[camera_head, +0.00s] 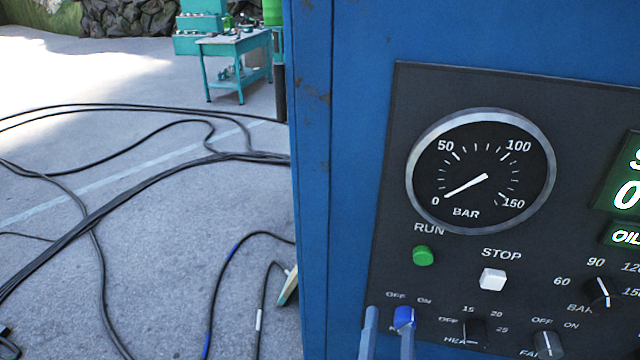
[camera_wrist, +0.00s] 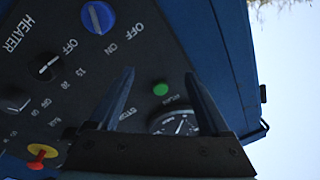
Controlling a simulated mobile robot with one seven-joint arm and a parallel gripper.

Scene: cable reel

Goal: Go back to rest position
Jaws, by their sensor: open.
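My gripper (camera_wrist: 159,73) is open and empty in the wrist view, its two dark fingers apart in front of the dark control panel (camera_wrist: 140,20). In the head view my gripper (camera_head: 388,328) shows only as two bluish fingers at the bottom edge. They are close to the blue OFF/ON knob (camera_head: 404,317), and I cannot tell whether they touch it. In the wrist view the blue knob (camera_wrist: 98,17) lies beyond the fingertips, up and to the left. The rest of my arm is out of view.
The blue cabinet (camera_head: 311,180) fills the right. Its panel carries a pressure gauge (camera_head: 480,171) with the needle at 0, a green RUN button (camera_head: 423,256) and a white STOP button (camera_head: 492,279). Black cables (camera_head: 140,180) cross the floor. A teal table (camera_head: 235,48) stands behind.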

